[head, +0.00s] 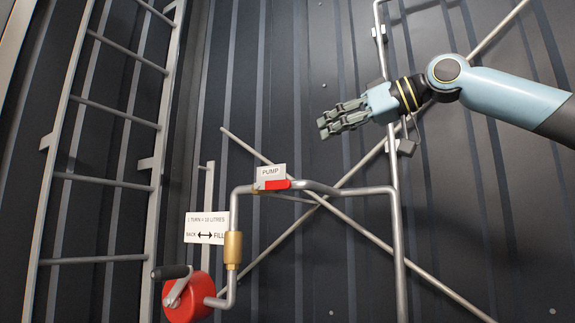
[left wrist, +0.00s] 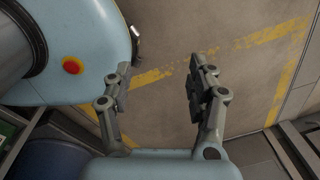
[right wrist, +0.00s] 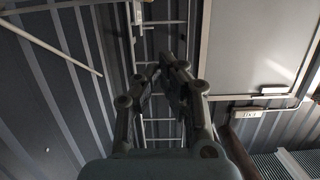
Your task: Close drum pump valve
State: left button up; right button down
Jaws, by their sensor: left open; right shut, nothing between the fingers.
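The pump valve's red handle (head: 277,185) sits on the upper bend of the grey pipe, just below a white "PUMP" sign (head: 271,171). The handle lies roughly along the pipe. Below it are a brass fitting (head: 233,249) and the red drum pump (head: 188,299) with a black-gripped crank (head: 172,272). My right gripper (head: 326,124) is shut and empty, above and to the right of the red handle and apart from it. It also shows in the right wrist view (right wrist: 166,75). My left gripper (left wrist: 160,75) is open and empty over the floor, outside the head view.
A metal ladder (head: 108,185) stands at the left against the dark ribbed wall. A vertical pipe (head: 393,150) and crossed diagonal braces (head: 440,265) run behind and below my right arm.

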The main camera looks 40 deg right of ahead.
aim_at(272, 186)
pick_arm(q)
jog(key=w+r+p, duration=0.2)
jog(key=r+p, duration=0.7)
jog(key=w+r+p, duration=0.2)
jog(key=r+p, duration=0.7)
jog(key=r, duration=0.1)
jog(key=shift+t+p, duration=0.3)
jog(key=shift+t, duration=0.1)
pick_arm(e)
jog(key=w+a+f, duration=0.3)
jog(key=w+f, duration=0.3)
jog(key=w, duration=0.3)
jog(key=shift+a, duration=0.35)
jog(key=shift+f, duration=0.2)
pick_arm(q)
jog(key=shift+s+d+f, duration=0.1)
jog(key=shift+s+f, duration=0.05)
jog(key=shift+s, duration=0.25)
pick_arm(e)
jog(key=shift+s+d+f, duration=0.1)
jog(key=shift+s+f, duration=0.1)
jog(key=shift+f, duration=0.15)
